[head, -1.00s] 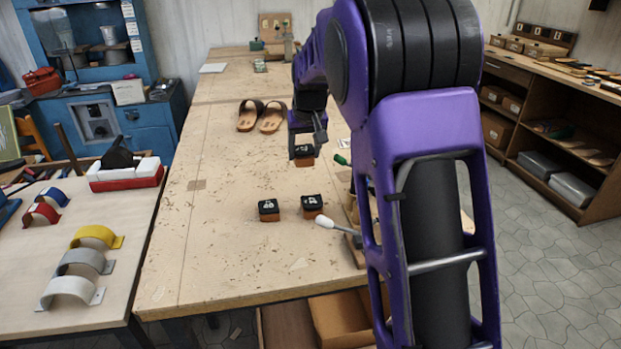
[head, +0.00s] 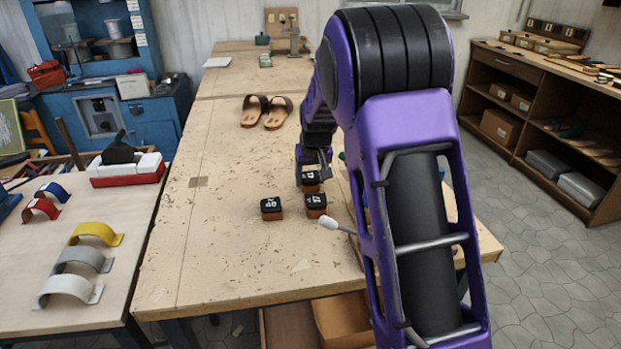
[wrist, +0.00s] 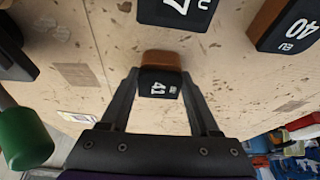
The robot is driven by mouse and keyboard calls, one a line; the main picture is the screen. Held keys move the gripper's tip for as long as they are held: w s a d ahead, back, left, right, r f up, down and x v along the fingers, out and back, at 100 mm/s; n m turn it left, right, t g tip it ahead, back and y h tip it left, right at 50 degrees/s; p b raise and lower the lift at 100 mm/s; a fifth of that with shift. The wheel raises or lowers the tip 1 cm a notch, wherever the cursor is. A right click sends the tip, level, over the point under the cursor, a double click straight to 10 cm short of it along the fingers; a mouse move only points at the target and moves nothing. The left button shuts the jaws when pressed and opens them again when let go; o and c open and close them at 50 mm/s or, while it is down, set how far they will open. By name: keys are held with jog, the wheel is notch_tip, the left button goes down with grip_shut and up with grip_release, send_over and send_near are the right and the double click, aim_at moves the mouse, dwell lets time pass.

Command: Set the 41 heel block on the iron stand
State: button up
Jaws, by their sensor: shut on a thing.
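The 41 heel block (wrist: 160,84) has a black face marked 41 and a brown side. In the wrist view it sits between the two fingertips of my gripper (wrist: 160,92), which is shut on it. In the head view the block (head: 311,178) shows at my gripper (head: 312,168), just behind the 47 block. I cannot tell whether it touches the bench. The 47 block (wrist: 178,10) and the 40 block (wrist: 290,25) stand close by on the bench. I cannot make out the iron stand with certainty; my arm hides part of the bench's right side.
A pair of sandals (head: 266,112) lies farther back on the wooden bench (head: 215,240). A green-knobbed tool (wrist: 24,138) is close at the left in the wrist view. A side table with coloured arches (head: 95,233) stands left. The bench's left part is clear.

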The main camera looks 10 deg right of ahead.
jog(key=shift+f, duration=0.15)
jog(key=o, duration=1.4)
jog(key=shift+c, duration=0.2)
jog(key=shift+r, duration=0.35)
jog(key=v, duration=1.1)
jog(key=shift+s+r+p, duration=0.25)
jog(key=shift+r+p, duration=0.05)
